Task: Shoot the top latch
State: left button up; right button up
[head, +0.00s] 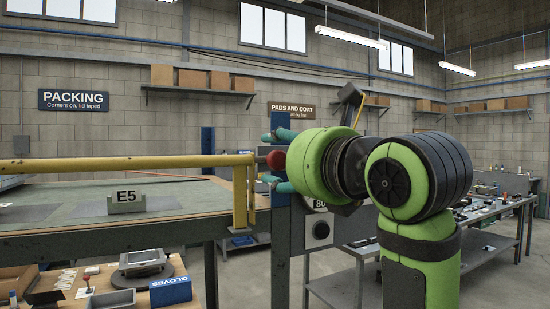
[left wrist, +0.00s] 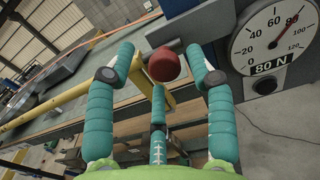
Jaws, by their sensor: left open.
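A red ball knob (head: 276,160) sits by the end of a yellow bar (head: 130,163), at the top of a blue post (head: 283,250). My left gripper (head: 268,159), with teal padded fingers, is open around the knob. In the left wrist view the red knob (left wrist: 163,64) lies between the spread fingertips of the left gripper (left wrist: 162,56), with a third finger below it. I cannot tell whether any finger touches it. My right gripper is not in view.
A round dial (left wrist: 270,42) marked 80 N stands right of the fingers. A low workbench (head: 205,290) is at front left; a metal table (head: 335,287) stands right of the post.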

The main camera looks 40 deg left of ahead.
pick_arm(q)
jog(key=v, duration=0.9)
jog(key=shift+s, duration=0.35)
jog(key=shift+d+r, duration=0.1)
